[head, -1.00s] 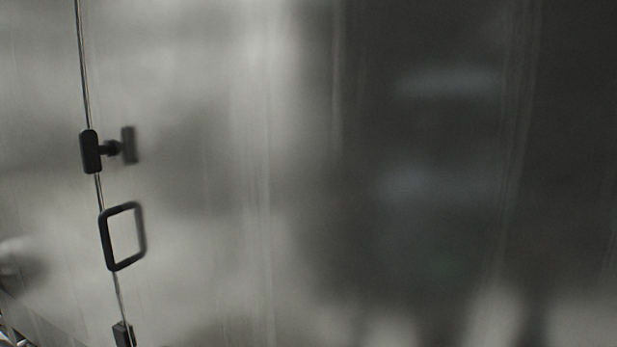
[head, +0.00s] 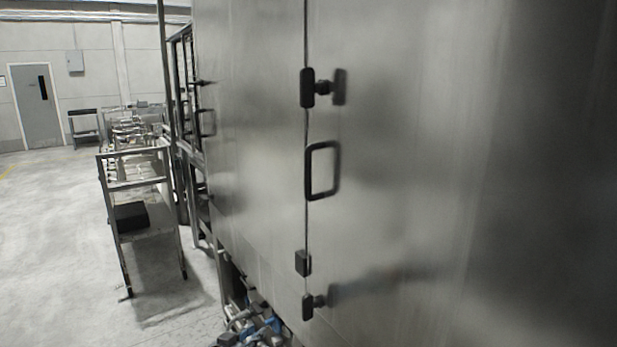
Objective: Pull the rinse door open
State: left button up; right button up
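A large brushed-steel door (head: 430,170) fills the right of the head view. A black loop handle (head: 310,172) stands close to the vertical seam at its left edge. A black latch (head: 308,88) is above the handle, and a second black latch (head: 308,307) is low on the seam. The door looks shut, flush with the steel panel (head: 255,150) to its left. No label shows that names it as the rinse door. I cannot make out a gripper clearly; nothing touches the handle. My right gripper is not in view.
Grey and blue parts (head: 255,325) crowd the bottom edge; I cannot tell what they are. A metal cart (head: 135,184) with a dark box (head: 130,216) stands left. Another handle (head: 207,123) is farther along the steel wall. Concrete floor (head: 50,250) is open at left.

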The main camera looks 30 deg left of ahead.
aim_at(308, 191)
pick_arm(q)
notch_tip(308, 191, up, 20)
jog(key=w+d+m+t+h+b, duration=0.1)
jog(key=w+t, duration=0.1)
jog(key=t, duration=0.2)
jog(key=s+d+r+m+t+h+b, duration=0.1)
jog(key=s+d+r+m+t+h, duration=0.25)
jog(key=r, duration=0.65)
jog(key=s+d+r+m+t+h, duration=0.1)
jog(key=s+d+r+h, duration=0.25)
jog(key=d+r, duration=0.45)
jog(key=shift+g+y, duration=0.35)
jog(key=shift+y, duration=0.25)
jog(key=a+p+x, duration=0.1)
jog(key=p+x, duration=0.1)
jog(key=x, duration=0.2)
jog(key=r+p+x, duration=0.1)
jog(key=p+x, duration=0.1)
jog(key=x, duration=0.3)
jog(key=a+r+p+x, duration=0.1)
jog(key=p+x, duration=0.1)
jog(key=x, duration=0.3)
jog(key=shift+s+a+r, duration=0.1)
jog(key=shift+s+a, duration=0.05)
jog(key=shift+a, duration=0.15)
grip_shut()
